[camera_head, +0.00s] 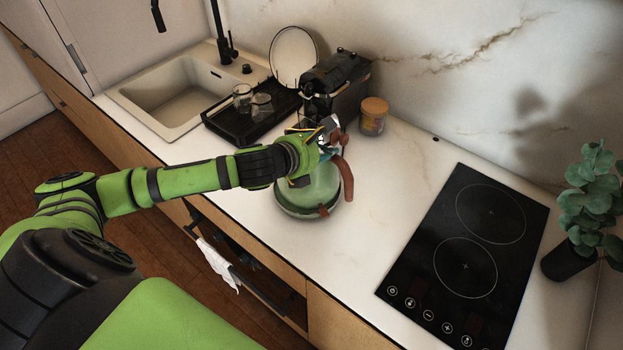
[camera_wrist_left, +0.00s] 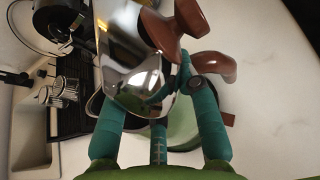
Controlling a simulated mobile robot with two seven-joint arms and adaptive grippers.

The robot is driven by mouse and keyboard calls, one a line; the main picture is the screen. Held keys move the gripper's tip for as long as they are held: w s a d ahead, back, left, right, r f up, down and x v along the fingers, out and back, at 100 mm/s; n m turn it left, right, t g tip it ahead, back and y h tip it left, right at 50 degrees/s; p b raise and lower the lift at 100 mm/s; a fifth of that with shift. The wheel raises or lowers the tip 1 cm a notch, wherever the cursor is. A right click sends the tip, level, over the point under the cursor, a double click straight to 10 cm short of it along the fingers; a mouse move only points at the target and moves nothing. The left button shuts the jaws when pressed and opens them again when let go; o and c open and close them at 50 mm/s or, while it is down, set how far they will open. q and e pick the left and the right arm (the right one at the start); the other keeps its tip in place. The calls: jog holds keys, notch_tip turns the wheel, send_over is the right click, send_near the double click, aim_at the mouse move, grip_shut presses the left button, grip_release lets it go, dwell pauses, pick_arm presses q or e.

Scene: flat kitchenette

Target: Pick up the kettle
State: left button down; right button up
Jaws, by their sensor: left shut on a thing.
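The kettle has a pale green, rounded body (camera_head: 308,194) and a curved brown handle (camera_head: 346,180). It is on the counter, below and beyond my left gripper (camera_head: 328,145). In the left wrist view its shiny metal top (camera_wrist_left: 135,70) with a brown knob (camera_wrist_left: 172,30) is tilted between the teal fingers of my left gripper (camera_wrist_left: 165,92). The brown handle (camera_wrist_left: 212,66) is just beyond the right-hand finger. The left gripper is shut on the kettle at its top. I cannot tell whether the metal top is apart from the body. My right gripper is not in view.
A black coffee machine (camera_head: 335,85) and a jar (camera_head: 373,116) stand behind the kettle. A black tray (camera_head: 225,122) with glasses and a sink (camera_head: 175,95) are to the left. A black cooktop (camera_head: 465,255) and a potted plant (camera_head: 570,262) are to the right, with bare counter between.

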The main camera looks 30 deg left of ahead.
pick_arm(q)
jog(key=shift+w+a+r, duration=0.1)
jog(key=shift+w+r, duration=0.1)
jog(key=shift+r, duration=0.15)
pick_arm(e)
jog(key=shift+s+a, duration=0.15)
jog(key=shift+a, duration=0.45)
